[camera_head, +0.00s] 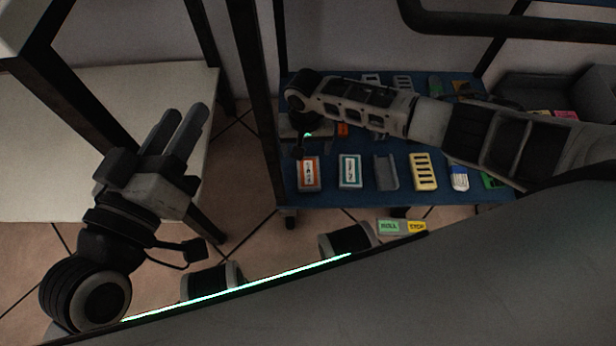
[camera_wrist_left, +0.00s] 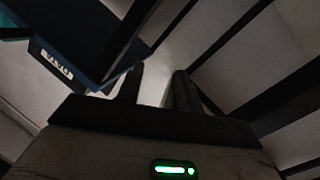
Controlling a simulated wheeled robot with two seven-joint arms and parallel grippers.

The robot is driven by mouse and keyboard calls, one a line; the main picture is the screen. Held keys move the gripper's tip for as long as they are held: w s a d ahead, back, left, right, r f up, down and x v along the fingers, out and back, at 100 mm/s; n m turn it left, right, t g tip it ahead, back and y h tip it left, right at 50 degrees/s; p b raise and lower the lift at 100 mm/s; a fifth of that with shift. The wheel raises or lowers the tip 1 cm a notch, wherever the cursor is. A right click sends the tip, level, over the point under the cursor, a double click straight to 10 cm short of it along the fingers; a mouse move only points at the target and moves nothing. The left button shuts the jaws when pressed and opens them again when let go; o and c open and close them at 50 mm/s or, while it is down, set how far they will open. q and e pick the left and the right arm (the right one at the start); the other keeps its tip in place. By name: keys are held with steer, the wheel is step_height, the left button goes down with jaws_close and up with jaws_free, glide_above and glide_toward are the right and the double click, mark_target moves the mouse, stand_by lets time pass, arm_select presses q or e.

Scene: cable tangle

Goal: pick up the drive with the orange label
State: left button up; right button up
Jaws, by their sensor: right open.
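The drive with the orange label (camera_head: 308,174) lies at the front left of the blue shelf top (camera_head: 330,198), a light case with a white patch on orange. My right arm reaches in from the right over the shelf. My right gripper (camera_head: 299,138) is just behind the drive, seen from above, open; its fingers are largely hidden. My left gripper (camera_head: 186,112) is open and empty at the left, away from the shelf. Its two fingers also show apart in the left wrist view (camera_wrist_left: 158,82).
A teal-labelled drive (camera_head: 350,171), a grey tray-like piece (camera_head: 386,172), a slotted yellowish piece (camera_head: 423,171) and a blue-white piece (camera_head: 459,178) lie in the same row. Another orange item (camera_head: 343,129) is partly under my right arm. A white table (camera_head: 40,150) stands left; a grey bin (camera_head: 545,92) is at right.

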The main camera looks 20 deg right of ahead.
mark_target(308, 167)
step_height(308, 167, down, 3)
steer(key=shift+b, duration=0.5)
steer(key=shift+f+b, duration=0.4)
steer(key=shift+f, duration=0.1)
steer(key=f+b, duration=0.3)
steer(key=f, duration=0.1)
steer(key=shift+s+d, duration=0.15)
steer(key=shift+d, duration=0.1)
steer(key=shift+f, duration=0.1)
arm_select(q)
step_height(308, 167, up, 10)
steer(key=m+t+h, duration=0.4)
steer(key=m+h, duration=0.2)
steer(key=m, duration=0.3)
steer(key=shift+w+a+m, duration=0.3)
steer(key=shift+w, duration=0.05)
arm_select(e)
steer(key=c, duration=1.1)
